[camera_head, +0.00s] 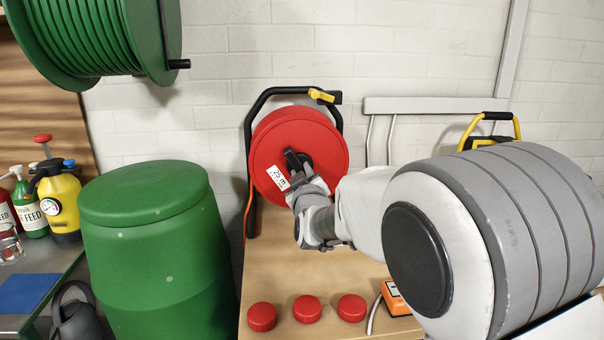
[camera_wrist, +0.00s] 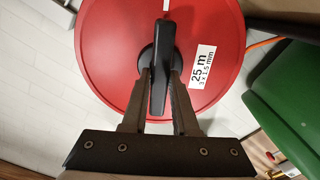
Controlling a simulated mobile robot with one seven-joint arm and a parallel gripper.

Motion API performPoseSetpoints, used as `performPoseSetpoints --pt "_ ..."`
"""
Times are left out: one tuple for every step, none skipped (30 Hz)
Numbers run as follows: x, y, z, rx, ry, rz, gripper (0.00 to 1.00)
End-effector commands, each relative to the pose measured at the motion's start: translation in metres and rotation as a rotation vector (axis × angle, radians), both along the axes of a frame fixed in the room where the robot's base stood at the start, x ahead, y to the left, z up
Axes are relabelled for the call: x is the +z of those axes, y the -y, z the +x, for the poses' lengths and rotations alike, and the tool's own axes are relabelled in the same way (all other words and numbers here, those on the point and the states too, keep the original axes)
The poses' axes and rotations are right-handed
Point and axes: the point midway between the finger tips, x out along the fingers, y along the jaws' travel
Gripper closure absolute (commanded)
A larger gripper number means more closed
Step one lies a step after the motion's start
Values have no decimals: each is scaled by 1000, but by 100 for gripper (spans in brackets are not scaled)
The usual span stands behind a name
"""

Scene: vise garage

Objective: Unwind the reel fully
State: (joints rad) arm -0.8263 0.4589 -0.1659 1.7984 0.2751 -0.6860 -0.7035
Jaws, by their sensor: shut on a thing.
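The red cable reel (camera_head: 318,140) stands upright on the wooden bench in a black frame (camera_head: 249,185) with a yellow part on top. Its disc carries a white "25 m" label and also fills the upper part of the wrist view (camera_wrist: 110,50). My gripper (camera_head: 298,170) reaches the middle of the disc from the right. In the wrist view my gripper (camera_wrist: 165,95) has its two fingers on either side of the black crank handle (camera_wrist: 158,70), shut on it. An orange cable (camera_head: 246,210) runs down beside the frame at the left. My gripper hides part of the disc's lower right.
Red round caps (camera_head: 307,309) and an orange device (camera_head: 396,298) lie at the bench's front. A green barrel (camera_head: 155,260) stands left of the bench. A green hose reel (camera_head: 95,35) hangs on the wall above it.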

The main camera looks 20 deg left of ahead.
Motion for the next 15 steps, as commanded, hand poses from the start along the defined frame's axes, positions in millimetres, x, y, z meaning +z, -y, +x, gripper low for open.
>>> performPoseSetpoints --pt "3 -1 0 1 27 -38 100" --pt "3 -1 0 0 40 -62 100" --pt "3 -1 0 0 58 -96 100" --pt "3 -1 0 0 72 -120 100" --pt "3 -1 0 0 86 -146 100" --pt "3 -1 0 0 104 -179 100" --pt "3 -1 0 0 118 -204 100" --pt "3 -1 0 0 132 -230 100" --pt "3 -1 0 0 151 -263 100" --pt "3 -1 0 0 164 -287 100" --pt "3 -1 0 0 178 -312 100" --pt "3 -1 0 0 196 -344 100" --pt "3 -1 0 0 210 -368 100" --pt "3 -1 0 0 223 -393 100" --pt "3 -1 0 -1 241 -424 100"
